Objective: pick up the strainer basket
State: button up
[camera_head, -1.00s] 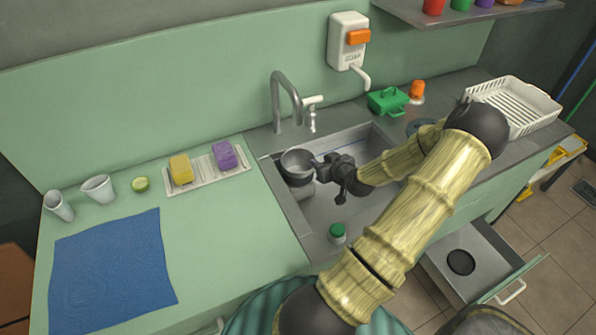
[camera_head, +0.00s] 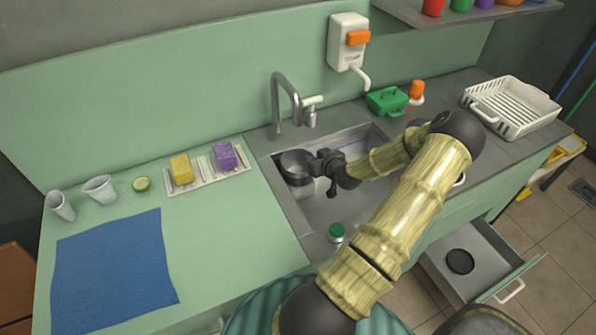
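The strainer basket seems to be the round grey metal vessel (camera_head: 294,161) at the left side of the sink (camera_head: 345,212). It looks upright, with its open top facing up. A pale, rounded thing (camera_head: 303,191) shows just below it, partly hidden. My gripper (camera_head: 313,164) comes from the right and its tips meet the right side of the vessel. The fingertips are small and dark against the vessel, so I cannot tell whether they are closed on it.
A faucet (camera_head: 288,100) stands behind the sink. A green-capped thing (camera_head: 336,232) is at the sink's front. A sponge tray (camera_head: 206,177) lies left of the sink; a green box (camera_head: 387,101) and a white dish rack (camera_head: 512,106) stand right. A drawer (camera_head: 485,262) hangs open below.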

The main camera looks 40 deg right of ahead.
grip_shut()
dwell(0.4)
notch_tip(320, 180, up, 10)
dwell(0.7)
dwell(0.4)
